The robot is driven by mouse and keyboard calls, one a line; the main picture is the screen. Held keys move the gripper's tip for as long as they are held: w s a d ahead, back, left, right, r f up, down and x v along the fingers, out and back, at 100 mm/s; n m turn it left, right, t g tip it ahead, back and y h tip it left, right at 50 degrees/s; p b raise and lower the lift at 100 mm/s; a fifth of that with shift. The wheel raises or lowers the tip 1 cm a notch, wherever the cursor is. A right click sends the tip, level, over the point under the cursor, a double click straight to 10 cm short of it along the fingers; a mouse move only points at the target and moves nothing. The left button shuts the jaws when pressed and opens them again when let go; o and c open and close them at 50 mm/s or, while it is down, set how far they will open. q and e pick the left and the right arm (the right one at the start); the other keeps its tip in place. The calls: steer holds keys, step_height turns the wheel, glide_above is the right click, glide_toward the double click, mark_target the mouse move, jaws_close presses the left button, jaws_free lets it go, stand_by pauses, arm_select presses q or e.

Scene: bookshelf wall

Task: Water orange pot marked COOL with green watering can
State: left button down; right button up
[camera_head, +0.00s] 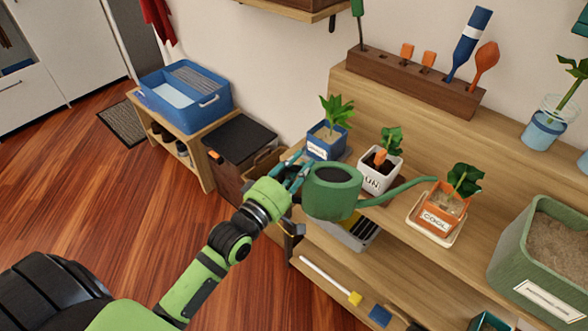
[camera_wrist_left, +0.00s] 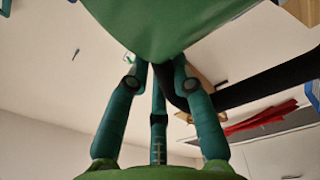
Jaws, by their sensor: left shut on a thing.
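The green watering can (camera_head: 331,192) is held by my left gripper (camera_head: 297,177), whose fingers are shut on it at its left side. The can hangs in front of the shelf, its long spout reaching right, with the tip close to the orange pot. In the left wrist view the can's green body (camera_wrist_left: 165,25) fills the top and the left fingers (camera_wrist_left: 158,85) reach up to it. The orange pot marked COOL (camera_head: 440,215) stands on a pale saucer (camera_head: 428,236), with a leafy plant (camera_head: 464,180) in it. No water stream shows. My right gripper is not in view.
A white pot (camera_head: 376,178) and a blue pot (camera_head: 325,142), both planted, stand left of the orange pot. A large green planter (camera_head: 530,262) with soil is at the right. A wooden tool rack (camera_head: 415,83) stands behind. Lower shelves hold tools.

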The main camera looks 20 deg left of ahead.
mark_target(319, 172)
arm_select(q)
steer(key=d, duration=0.2)
steer(key=w+d, duration=0.1)
steer(key=shift+w+d+f+m, duration=0.1)
steer(key=shift+d+f+m, duration=0.2)
steer(key=shift+m, duration=0.1)
steer(key=shift+w+d, duration=0.1)
steer(key=shift+d, duration=0.2)
steer(key=shift+r+g+p, duration=0.25)
steer(key=shift+g+p, duration=0.05)
steer(key=shift+p, duration=0.15)
steer(key=shift+m+p, duration=0.35)
steer(key=shift+m, duration=0.05)
steer(key=shift+f, duration=0.1)
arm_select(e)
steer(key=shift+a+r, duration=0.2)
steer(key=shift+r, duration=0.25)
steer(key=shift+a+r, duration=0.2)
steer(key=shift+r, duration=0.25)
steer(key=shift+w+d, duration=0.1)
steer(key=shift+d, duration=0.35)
